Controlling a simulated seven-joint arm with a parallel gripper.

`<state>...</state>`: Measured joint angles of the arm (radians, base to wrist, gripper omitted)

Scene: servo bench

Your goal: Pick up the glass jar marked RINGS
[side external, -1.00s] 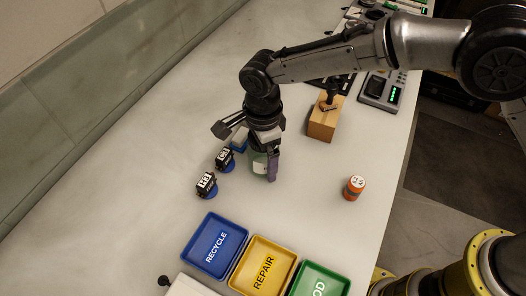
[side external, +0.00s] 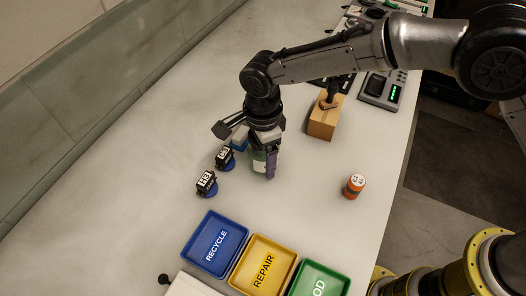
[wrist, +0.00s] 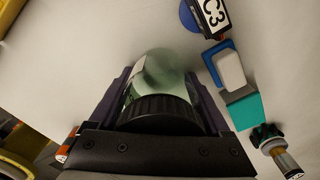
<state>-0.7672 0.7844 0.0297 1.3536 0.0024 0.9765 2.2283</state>
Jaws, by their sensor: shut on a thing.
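A greenish glass jar with a black ribbed lid (wrist: 158,105) is between the fingers of my gripper (wrist: 160,105) in the wrist view. In the side external view the jar (side external: 259,162) shows a pale label and stands upright at the bench surface, mostly hidden by my gripper (side external: 264,160). The fingers are shut on the jar from both sides. I cannot read the writing on its label. Whether its base touches the bench is hard to tell.
Black servos on blue discs (side external: 206,183) stand left of the jar. Blue (side external: 190,250), yellow (side external: 240,277) and green trays (side external: 335,290) lie in front. An orange container (side external: 354,187) is at right, and a wooden block (side external: 323,122) behind. Bench between jar and orange container is clear.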

